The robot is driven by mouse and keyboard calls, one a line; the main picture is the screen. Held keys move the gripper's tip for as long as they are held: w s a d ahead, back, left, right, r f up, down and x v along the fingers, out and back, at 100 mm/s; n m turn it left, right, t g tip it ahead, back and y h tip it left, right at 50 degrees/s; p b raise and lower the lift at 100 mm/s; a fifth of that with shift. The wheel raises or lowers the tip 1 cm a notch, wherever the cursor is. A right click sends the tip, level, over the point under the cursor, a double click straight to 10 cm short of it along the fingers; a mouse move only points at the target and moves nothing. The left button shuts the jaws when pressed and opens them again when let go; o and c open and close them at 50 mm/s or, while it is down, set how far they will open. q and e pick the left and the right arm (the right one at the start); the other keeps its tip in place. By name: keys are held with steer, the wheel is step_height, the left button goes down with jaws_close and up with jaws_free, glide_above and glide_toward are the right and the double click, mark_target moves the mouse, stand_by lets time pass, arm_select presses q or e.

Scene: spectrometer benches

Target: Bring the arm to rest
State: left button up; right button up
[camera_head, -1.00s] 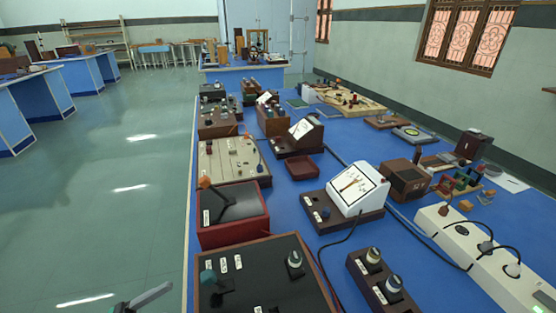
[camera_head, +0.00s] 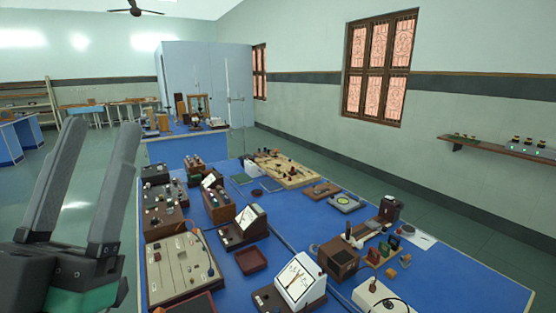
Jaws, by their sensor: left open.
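My left gripper (camera_head: 96,188) is at the left of the head view, large and close. Its two grey fingers point up and stand apart, with nothing between them. It is beside the blue bench (camera_head: 240,292), over its near left side in the picture, and touches nothing that I can see. My right gripper does not show.
The bench carries a beige panel box (camera_head: 178,265), a white-faced meter (camera_head: 300,280), a small brown tray (camera_head: 251,260) and a wooden board (camera_head: 287,170). A wall shelf (camera_head: 500,146) is at the right. Open floor (camera_head: 75,225) lies to the left.

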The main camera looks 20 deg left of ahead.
arm_select(q)
steer(key=d+r+m+h+p, duration=0.1)
steer(key=d+r+h+p, duration=0.1)
steer(key=d+r+h, duration=0.3)
step_height(320, 180, up, 35)
steer(key=g+h+p, duration=0.1)
steer(key=p, duration=3.5)
steer(key=shift+d, duration=0.15)
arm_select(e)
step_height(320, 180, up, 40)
arm_select(q)
steer(key=shift+r, duration=0.1)
stand_by(0.5)
